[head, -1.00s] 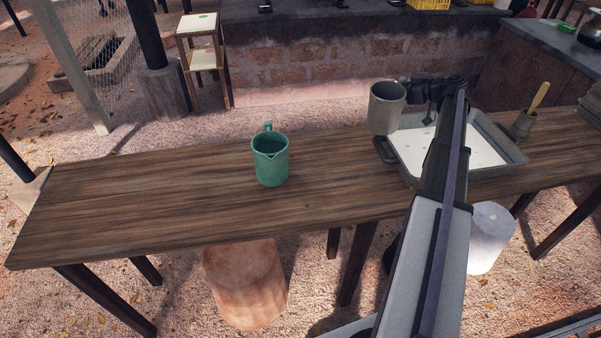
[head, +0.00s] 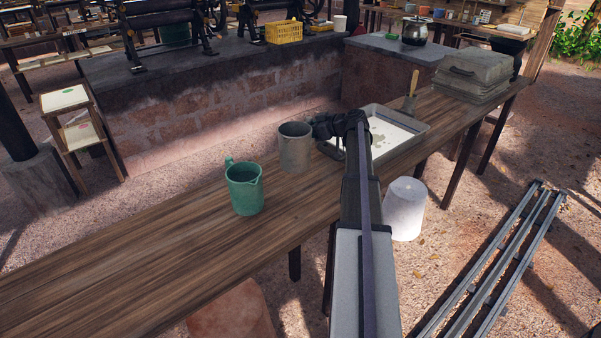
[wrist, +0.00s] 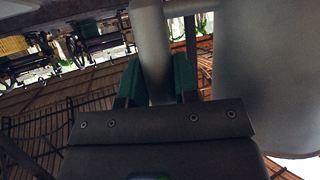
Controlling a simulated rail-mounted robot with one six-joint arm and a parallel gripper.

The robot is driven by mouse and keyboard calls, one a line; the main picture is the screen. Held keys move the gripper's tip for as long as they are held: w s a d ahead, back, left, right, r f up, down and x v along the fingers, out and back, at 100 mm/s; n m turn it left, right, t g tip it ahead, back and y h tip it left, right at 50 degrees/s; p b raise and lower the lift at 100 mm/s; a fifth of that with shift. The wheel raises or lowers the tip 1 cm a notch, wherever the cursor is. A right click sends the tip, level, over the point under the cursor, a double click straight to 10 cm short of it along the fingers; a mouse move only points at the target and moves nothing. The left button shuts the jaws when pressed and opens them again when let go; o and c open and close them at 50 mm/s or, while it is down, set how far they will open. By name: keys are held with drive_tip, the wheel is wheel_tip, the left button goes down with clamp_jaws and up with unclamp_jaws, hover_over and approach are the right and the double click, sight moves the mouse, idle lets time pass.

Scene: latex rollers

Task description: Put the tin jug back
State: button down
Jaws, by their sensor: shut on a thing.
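The tin jug (head: 295,147) is a plain grey metal jug, upright, at the far side of the wooden table in the head view. My gripper (head: 326,128) is at its right side. In the wrist view, the green fingers of my gripper (wrist: 156,82) are closed on the jug's grey handle (wrist: 151,40), and the jug's body (wrist: 268,75) fills the right side. I cannot tell whether the jug's base touches the table.
A green jug (head: 244,190) stands on the table (head: 150,260), left of and nearer than the tin jug. A tray of white liquid (head: 395,133) with a brush (head: 408,105) is to the right. The table's left part is clear.

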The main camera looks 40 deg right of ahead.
wheel_tip(320, 180, down, 8)
drive_tip(key=b, duration=0.6)
drive_tip(key=shift+f, duration=0.1)
drive_tip(key=shift+r, duration=0.3)
drive_tip(key=shift+f, duration=0.2)
drive_tip(key=c, duration=0.9)
unclamp_jaws()
drive_tip(key=shift+o, duration=0.2)
drive_tip(key=shift+r, duration=0.25)
drive_tip(key=p+v, duration=0.5)
drive_tip(key=v, duration=0.7)
drive_tip(key=shift+d+f, duration=0.1)
